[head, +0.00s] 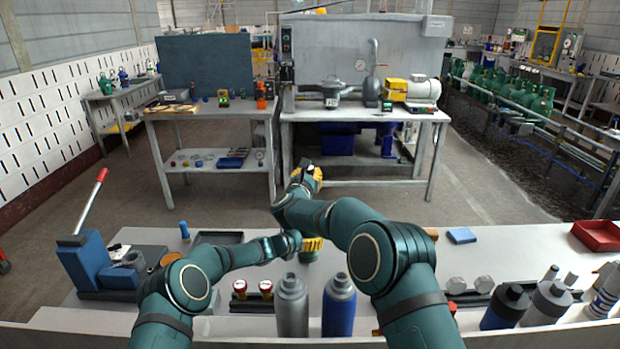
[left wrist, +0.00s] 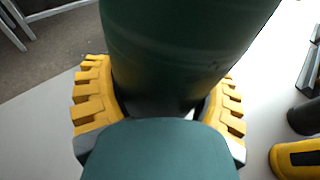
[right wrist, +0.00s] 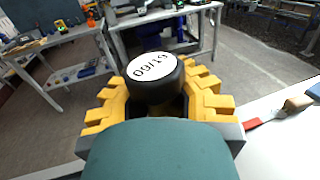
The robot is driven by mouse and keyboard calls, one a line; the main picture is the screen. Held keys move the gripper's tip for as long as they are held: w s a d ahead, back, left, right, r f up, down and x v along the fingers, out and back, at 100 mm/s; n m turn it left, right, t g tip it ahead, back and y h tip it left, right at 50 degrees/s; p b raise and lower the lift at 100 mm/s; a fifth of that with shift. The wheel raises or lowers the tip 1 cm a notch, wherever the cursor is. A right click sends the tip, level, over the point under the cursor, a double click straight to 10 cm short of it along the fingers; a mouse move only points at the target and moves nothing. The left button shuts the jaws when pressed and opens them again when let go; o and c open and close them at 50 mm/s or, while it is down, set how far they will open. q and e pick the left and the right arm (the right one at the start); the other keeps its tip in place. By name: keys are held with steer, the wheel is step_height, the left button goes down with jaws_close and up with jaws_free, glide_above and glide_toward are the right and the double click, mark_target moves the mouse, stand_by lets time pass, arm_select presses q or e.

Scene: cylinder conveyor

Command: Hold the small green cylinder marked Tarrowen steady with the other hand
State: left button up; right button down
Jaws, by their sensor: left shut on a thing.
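A dark green cylinder (left wrist: 185,45) fills the top of the left wrist view, its marking not readable. My left gripper (head: 312,247) is shut on it, yellow fingers on both sides; its fingers also show in the left wrist view (left wrist: 160,108). My right gripper (head: 308,176) is higher in the head view. In the right wrist view a black cap (right wrist: 158,88) with a white printed top sits between its yellow fingers (right wrist: 158,100); whether they press on it cannot be told. My arms hide most of the cylinder in the head view.
On the bench, a blue lever press (head: 85,258) stands left. Grey and blue bottles (head: 291,305) stand at the front, several more bottles (head: 505,306) at the front right. A red tray (head: 598,235) lies at the right edge. The bench right of my arms is partly clear.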

step_height(320, 180, up, 5)
stand_by(0.8)
arm_select(q)
steer(key=o, duration=1.2)
steer(key=shift+a, duration=0.1)
steer(key=shift+d+r+p+v, duration=0.1)
steer(key=shift+r+p+v, duration=0.15)
steer(key=shift+v, duration=1.8)
steer(key=shift+d+r+p+v, duration=0.1)
steer(key=shift+r+p+v, duration=0.15)
steer(key=shift+v, duration=1.8)
steer(key=shift+r+p+v, duration=0.2)
steer(key=shift+r+v, duration=0.05)
steer(key=shift+v, duration=1.8)
arm_select(e)
steer(key=shift+r, duration=2.5)
